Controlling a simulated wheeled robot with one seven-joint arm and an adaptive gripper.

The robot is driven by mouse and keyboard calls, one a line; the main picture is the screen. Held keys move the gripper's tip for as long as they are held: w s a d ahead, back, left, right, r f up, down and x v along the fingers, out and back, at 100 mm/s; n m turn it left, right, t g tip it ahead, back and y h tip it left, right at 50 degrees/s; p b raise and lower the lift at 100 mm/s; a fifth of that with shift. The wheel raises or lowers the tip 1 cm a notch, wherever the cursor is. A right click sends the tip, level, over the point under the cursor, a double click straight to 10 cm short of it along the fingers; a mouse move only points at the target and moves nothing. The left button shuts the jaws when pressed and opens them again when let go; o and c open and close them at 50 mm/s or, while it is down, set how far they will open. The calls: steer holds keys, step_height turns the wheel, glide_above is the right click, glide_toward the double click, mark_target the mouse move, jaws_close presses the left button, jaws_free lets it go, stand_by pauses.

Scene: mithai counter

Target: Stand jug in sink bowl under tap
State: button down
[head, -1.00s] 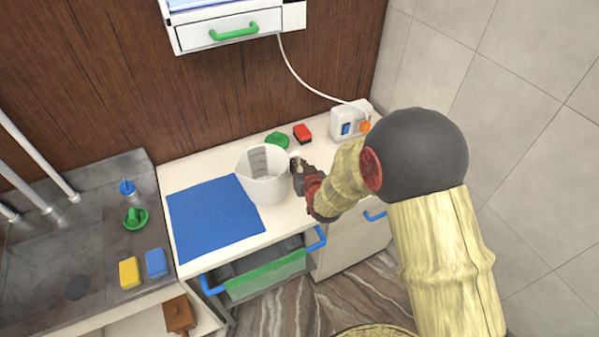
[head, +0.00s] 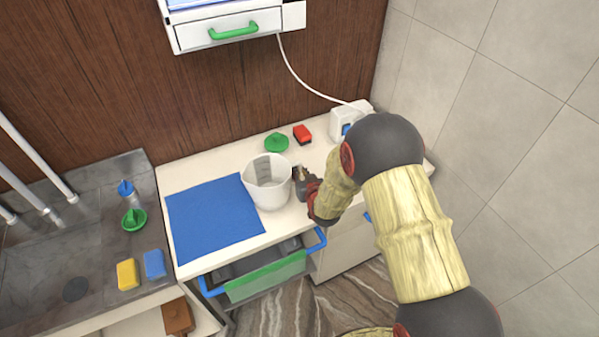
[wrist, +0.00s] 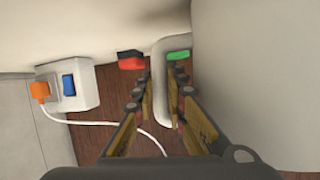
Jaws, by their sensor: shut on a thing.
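The white jug (head: 265,183) with grey measuring marks is upright at the right edge of the blue mat on the counter. In the head view I cannot tell whether its base touches the counter. My gripper (head: 301,177) is at the jug's right side, shut on its handle. In the wrist view the handle (wrist: 166,85) runs between the two fingers, and the jug's wall (wrist: 255,80) fills the right side. The grey sink (head: 105,250) is at the left, with a dark drain (head: 76,289). Pale pipes (head: 38,160) rise at its left; the tap's spout is not clear.
Between jug and sink lies the blue mat (head: 212,220). A bottle (head: 128,192), green item (head: 134,219), yellow sponge (head: 127,274) and blue sponge (head: 154,263) line the sink's right ledge. A green lid (head: 276,142) and red item (head: 302,134) stand behind the jug. An open drawer (head: 265,277) juts out in front.

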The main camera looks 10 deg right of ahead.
steer(key=shift+f, duration=0.15)
steer(key=c, duration=2.3)
jaws_free()
steer(key=shift+f, duration=0.1)
steer(key=o, duration=0.4)
steer(key=shift+o, duration=0.4)
steer(key=shift+r, duration=0.25)
steer(key=shift+s+r, duration=0.1)
steer(key=shift+s, duration=0.15)
steer(key=p+v, duration=0.1)
steer(key=v, duration=1)
steer(key=shift+s+r, duration=0.15)
steer(key=shift+r, duration=0.05)
